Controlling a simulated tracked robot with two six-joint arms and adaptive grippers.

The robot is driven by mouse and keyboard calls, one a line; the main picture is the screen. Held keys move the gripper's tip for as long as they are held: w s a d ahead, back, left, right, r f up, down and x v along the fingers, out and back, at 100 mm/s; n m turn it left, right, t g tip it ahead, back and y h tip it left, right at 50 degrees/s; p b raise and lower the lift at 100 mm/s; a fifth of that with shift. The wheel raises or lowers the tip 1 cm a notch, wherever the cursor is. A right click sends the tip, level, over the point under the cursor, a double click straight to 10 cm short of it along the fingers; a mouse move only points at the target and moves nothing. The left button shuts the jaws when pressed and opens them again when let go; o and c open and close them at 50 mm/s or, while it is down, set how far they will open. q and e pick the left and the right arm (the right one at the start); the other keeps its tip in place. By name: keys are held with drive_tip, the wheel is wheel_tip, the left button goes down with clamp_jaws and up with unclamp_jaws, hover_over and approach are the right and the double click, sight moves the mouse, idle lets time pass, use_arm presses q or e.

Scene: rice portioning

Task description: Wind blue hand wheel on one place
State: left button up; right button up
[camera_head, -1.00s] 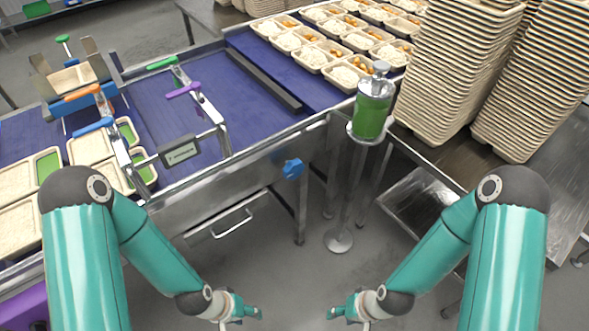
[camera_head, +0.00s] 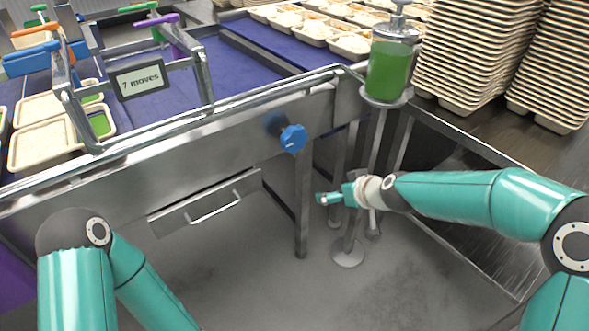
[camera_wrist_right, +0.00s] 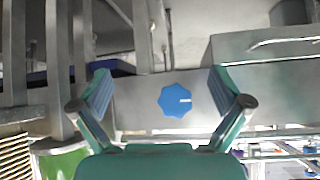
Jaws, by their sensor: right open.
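The blue hand wheel (camera_head: 292,138) sits on the front steel side of the conveyor, left of the green-filled dispenser. It has a lobed rim and a white mark on its face. It also shows in the right wrist view (camera_wrist_right: 175,101), centred between my fingers and beyond them. My right gripper (camera_head: 322,199) is below and to the right of the wheel, apart from it. In the right wrist view my right gripper (camera_wrist_right: 162,92) is open with nothing between its fingers. My left arm is at the lower left, and its gripper is out of the picture.
A small display (camera_head: 139,79) on the conveyor frame reads "7 moves". A drawer handle (camera_head: 213,207) sticks out below the wheel's left. The green dispenser (camera_head: 388,70) stands on a post to the right. Stacked trays (camera_head: 478,55) stand at the right.

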wheel_tip(320, 180, up, 3)
drive_tip(key=w+a+n+t+y+b, duration=0.1)
drive_tip(key=w+a+n+t+b, duration=0.15)
drive_tip(key=b, duration=0.25)
use_arm(q)
wheel_tip(320, 180, down, 13)
drive_tip(key=b, duration=0.5)
use_arm(e)
drive_tip(key=n+y, duration=0.2)
approach(297, 140)
drive_tip(key=shift+m+t, duration=0.25)
drive_tip(key=shift+t, duration=0.2)
drive_tip(key=p+x, duration=0.1)
drive_tip(key=x, duration=0.2)
drive_tip(key=p+x, duration=0.2)
drive_tip(key=x, duration=0.1)
drive_tip(key=p+x, duration=0.1)
drive_tip(key=x, duration=0.3)
drive_tip(key=shift+s+a+f+p, duration=0.1)
drive_tip(key=shift+a+f+p, duration=0.05)
drive_tip(key=shift+f+p, duration=0.25)
use_arm(q)
drive_tip(key=shift+r, duration=2.55)
use_arm(e)
drive_tip(key=shift+w+a+f, duration=0.3)
drive_tip(key=shift+w, duration=0.2)
